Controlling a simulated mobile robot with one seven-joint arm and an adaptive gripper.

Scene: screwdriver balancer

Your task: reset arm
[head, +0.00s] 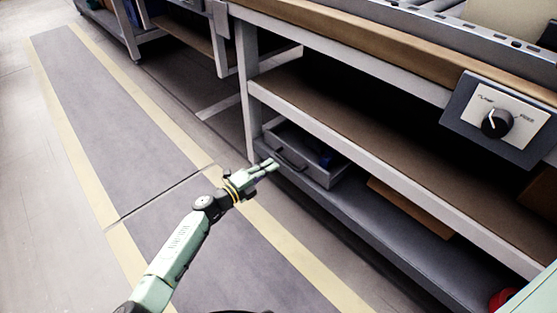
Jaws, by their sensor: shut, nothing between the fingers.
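My gripper (269,166) is shut and empty at the end of my green arm. It is stretched out in front of the workbench (355,118), at the height of its lower shelf in the picture. Its fingertips appear close to the handle of a grey drawer box (322,178) on that shelf. I cannot tell whether they touch it. Something dark blue (327,159) lies inside the box, partly in shadow. No screwdriver shows clearly in this view.
A control panel with a black knob (496,122) hangs on the bench front at right. A brown flat piece (410,208) lies on the lower shelf. A red object (503,298) shows at bottom right. The grey floor lane (110,130) at left is clear.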

